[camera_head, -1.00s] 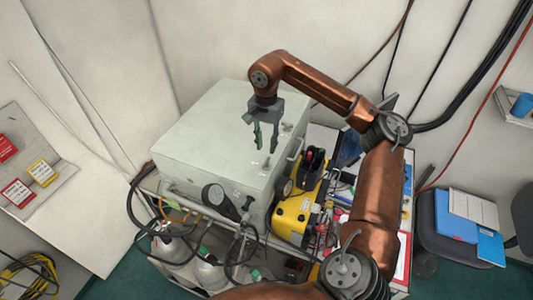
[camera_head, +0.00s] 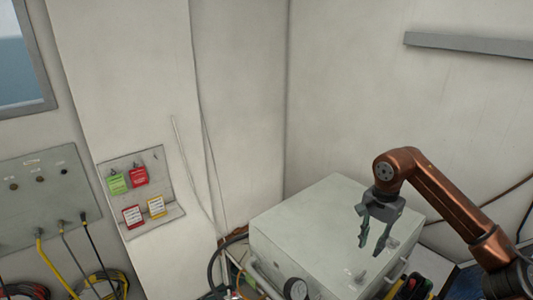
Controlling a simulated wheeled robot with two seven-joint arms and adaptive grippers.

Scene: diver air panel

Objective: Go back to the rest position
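My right gripper (camera_head: 371,246) hangs fingers down from my copper-coloured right arm, which comes in from the lower right. Its two dark fingers are apart and nothing shows between them. In the picture it overlaps the top of the pale grey air panel box (camera_head: 300,225). The fingertips appear above the lid, but the exact gap cannot be told. My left gripper is not in view.
A tag board (camera_head: 133,173) with red, green and yellow tags hangs on the left wall, beside a grey panel (camera_head: 38,195) with cables. The upper walls are mostly clear.

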